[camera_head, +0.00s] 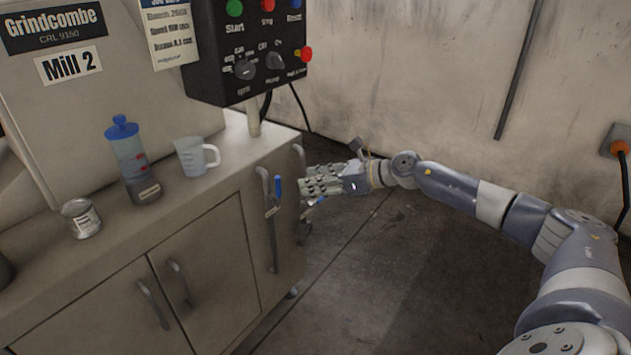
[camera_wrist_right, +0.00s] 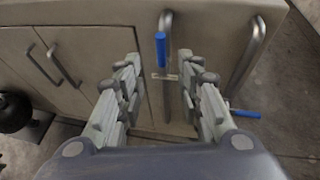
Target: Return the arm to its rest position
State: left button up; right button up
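My right arm reaches in from the right in the head view, with its gripper (camera_head: 308,186) beside the right end of the grey cabinet. In the right wrist view the two fingers (camera_wrist_right: 158,68) stand apart with nothing held between them. The gap faces the cabinet end, where a blue-handled part (camera_wrist_right: 160,50) sits by an upright bar handle. That blue handle also shows in the head view (camera_head: 277,187), left of the fingers. Whether the fingers touch anything is unclear. My left gripper is in neither view.
The cabinet top (camera_head: 235,165) bears a blue-lidded bottle (camera_head: 127,155), a measuring cup (camera_head: 195,157) and a small tin (camera_head: 81,218). A control box (camera_head: 250,50) stands above its back. A second blue handle (camera_wrist_right: 245,114) shows at right. Floor in front of my arm is clear.

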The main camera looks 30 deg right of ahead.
dwell(0.3)
